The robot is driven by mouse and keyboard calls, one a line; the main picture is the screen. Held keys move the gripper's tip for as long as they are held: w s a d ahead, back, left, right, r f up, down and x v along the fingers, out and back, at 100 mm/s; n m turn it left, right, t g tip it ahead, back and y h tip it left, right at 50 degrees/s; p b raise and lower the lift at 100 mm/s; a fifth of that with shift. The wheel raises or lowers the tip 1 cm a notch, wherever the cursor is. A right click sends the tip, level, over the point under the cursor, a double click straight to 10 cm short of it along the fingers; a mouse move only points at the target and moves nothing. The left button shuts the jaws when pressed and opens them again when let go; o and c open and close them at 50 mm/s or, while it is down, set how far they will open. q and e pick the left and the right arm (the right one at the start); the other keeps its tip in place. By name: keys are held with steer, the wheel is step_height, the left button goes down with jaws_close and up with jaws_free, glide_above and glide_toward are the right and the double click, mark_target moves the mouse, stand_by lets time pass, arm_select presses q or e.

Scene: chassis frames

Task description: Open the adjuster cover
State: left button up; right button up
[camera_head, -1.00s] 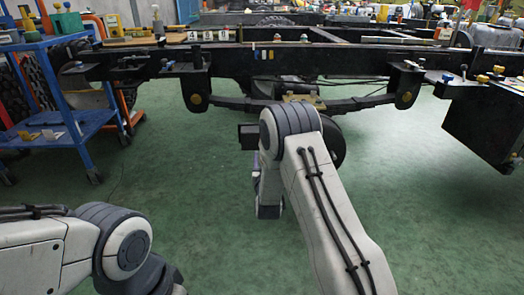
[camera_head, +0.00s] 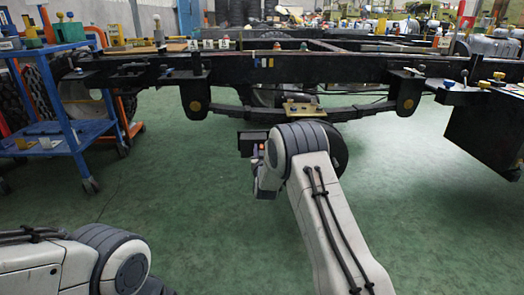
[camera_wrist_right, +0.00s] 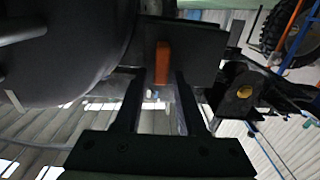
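A dark box-like part (camera_head: 251,142) hangs under the chassis frame, left of my right forearm; it also shows in the right wrist view (camera_wrist_right: 200,42). An orange tab (camera_wrist_right: 162,62) stands out on its face. I cannot tell for sure which part is the adjuster cover. My right gripper (camera_wrist_right: 161,82) is open, with one finger on each side of the tab's lower end, apart from it. In the head view this gripper (camera_head: 257,168) is partly hidden by my arm. My left arm shows at the lower left, with its gripper out of view.
The black chassis frame (camera_head: 330,70) with a leaf spring (camera_head: 330,114) spans the scene above my right arm. A large dark round part (camera_wrist_right: 60,50) fills the wrist view's upper left. A blue trolley (camera_head: 70,135) stands left. The green floor (camera_head: 190,190) is clear.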

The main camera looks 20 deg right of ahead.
jaws_close()
stand_by(1.2)
